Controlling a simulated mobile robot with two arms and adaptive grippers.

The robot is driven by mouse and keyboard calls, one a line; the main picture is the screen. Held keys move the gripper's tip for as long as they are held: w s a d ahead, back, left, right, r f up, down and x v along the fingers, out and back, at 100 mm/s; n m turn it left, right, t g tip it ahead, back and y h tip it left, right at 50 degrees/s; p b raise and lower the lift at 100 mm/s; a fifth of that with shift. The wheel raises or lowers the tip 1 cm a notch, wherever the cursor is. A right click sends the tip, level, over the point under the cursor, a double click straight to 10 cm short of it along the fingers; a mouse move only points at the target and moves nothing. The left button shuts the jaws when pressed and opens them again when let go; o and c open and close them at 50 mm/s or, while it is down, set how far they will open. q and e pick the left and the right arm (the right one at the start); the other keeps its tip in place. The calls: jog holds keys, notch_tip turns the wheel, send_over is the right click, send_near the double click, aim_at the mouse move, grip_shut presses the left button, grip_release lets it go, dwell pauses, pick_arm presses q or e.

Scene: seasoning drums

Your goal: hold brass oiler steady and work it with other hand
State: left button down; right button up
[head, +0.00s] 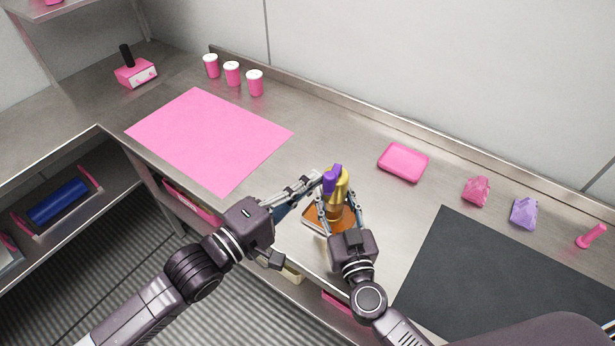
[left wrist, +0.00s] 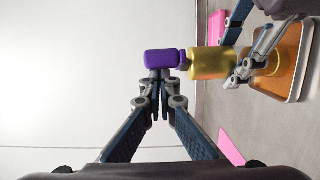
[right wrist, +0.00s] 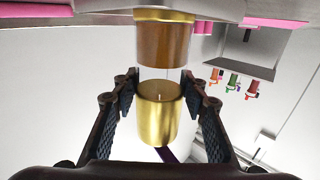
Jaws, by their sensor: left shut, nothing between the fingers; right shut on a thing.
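The brass oiler (head: 342,188) stands at the counter's front edge, over an orange-brown tray (head: 310,215) with a pale rim. It has a gold body (left wrist: 208,62) and a purple head (left wrist: 163,58). In the right wrist view, a gold part (right wrist: 160,118) and a brown part (right wrist: 163,42) show with a clear section between. My right gripper (head: 338,203) is shut on the oiler, fingers on both sides. My left gripper (head: 316,180) is shut and empty, its tips (left wrist: 162,76) right at the purple head; I cannot tell whether they touch.
A pink mat (head: 205,140) lies to the left and a black mat (head: 490,275) to the right. A pink tray (head: 403,162) lies behind the oiler to the right. Pink cups (head: 232,74) stand by the wall. The counter between the pink mat and pink tray is clear.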

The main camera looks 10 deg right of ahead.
aim_at(325, 185)
pick_arm(q)
jog(key=shift+s+d+r+n+t, duration=0.15)
jog(key=shift+s+d+n+t, duration=0.1)
jog(key=shift+s+d, duration=0.25)
jog(key=shift+s+d+r+n+t, duration=0.15)
jog(key=shift+s+d+n+t, duration=0.1)
jog(key=shift+d, duration=0.3)
jog(key=shift+s+d+r+n+t+y, duration=0.1)
jog(key=shift+n+t+y, duration=0.2)
jog(key=shift+y, duration=0.2)
jog(key=shift+s+d+f+n+t+y, duration=0.3)
jog(key=shift+s+d+t+y, duration=0.2)
jog(key=shift+d, duration=0.25)
jog(key=shift+s+d+f+n+t+y, duration=0.15)
jog(key=shift+s+d+n+t+y, duration=0.25)
jog(key=shift+d+y, duration=0.25)
pick_arm(e)
jog(key=shift+a, duration=0.15)
pick_arm(q)
jog(key=shift+d, duration=0.1)
jog(key=shift+w, duration=0.1)
jog(key=a, duration=0.4)
jog(key=shift+w+a, duration=0.1)
jog(key=s+d, duration=0.2)
jog(key=s, duration=0.7)
jog(key=shift+s, duration=0.25)
